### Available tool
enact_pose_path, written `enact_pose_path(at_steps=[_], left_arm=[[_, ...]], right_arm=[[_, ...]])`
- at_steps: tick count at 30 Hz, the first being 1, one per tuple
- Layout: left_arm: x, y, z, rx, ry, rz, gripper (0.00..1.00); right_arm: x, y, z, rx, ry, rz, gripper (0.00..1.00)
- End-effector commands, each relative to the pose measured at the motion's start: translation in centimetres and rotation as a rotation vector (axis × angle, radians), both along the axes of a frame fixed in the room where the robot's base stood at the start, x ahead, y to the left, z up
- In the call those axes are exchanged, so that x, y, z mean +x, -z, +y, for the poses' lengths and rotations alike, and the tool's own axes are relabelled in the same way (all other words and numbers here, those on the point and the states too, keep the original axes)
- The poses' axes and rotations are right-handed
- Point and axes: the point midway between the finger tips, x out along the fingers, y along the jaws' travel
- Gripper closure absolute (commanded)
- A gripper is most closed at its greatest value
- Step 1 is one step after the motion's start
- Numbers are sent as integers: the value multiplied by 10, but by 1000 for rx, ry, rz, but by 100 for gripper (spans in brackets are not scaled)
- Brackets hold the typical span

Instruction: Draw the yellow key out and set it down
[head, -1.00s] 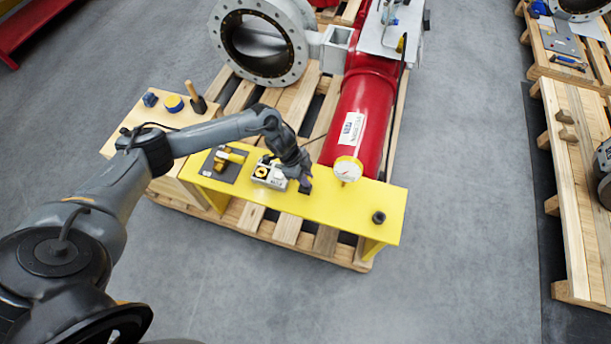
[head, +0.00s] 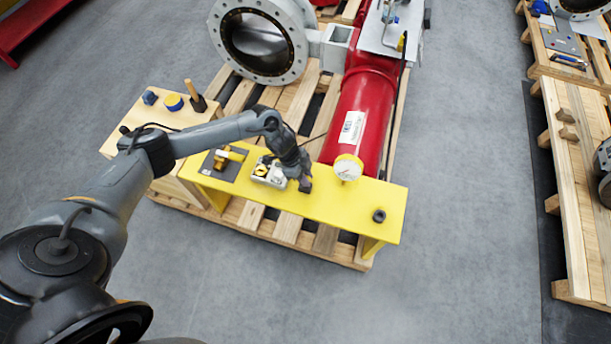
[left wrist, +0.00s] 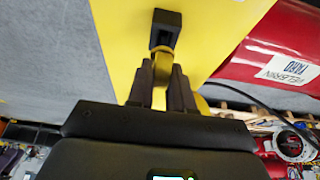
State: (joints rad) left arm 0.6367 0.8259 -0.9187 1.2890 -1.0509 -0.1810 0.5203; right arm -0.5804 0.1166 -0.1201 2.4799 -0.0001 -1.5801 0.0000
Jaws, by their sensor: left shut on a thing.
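My left gripper (head: 305,184) is above the yellow bench (head: 340,203), just right of a small grey box (head: 268,174) with a yellow part on it. In the left wrist view my left gripper (left wrist: 161,62) is shut on a small yellow piece, which appears to be the yellow key (left wrist: 162,55). Most of the key is hidden by the fingers. Whether its end is clear of the box cannot be told. A black hollow block (head: 379,216) stands on the bench's right part; it appears beyond the fingertips in the left wrist view (left wrist: 165,20). My right gripper is not in view.
A dark plate with a brass fitting (head: 222,160) is left of the box. The bench between the gripper and the black block is clear.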

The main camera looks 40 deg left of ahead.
Motion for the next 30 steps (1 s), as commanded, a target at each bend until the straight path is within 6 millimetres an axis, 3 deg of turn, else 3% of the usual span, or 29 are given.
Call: enact_pose_path(at_steps=[27,28,30], left_arm=[[0,23,0,0,0,1,100],[0,23,0,0,0,1,78],[0,22,0,0,1,0,67]], right_arm=[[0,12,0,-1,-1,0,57],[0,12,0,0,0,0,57],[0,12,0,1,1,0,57]])
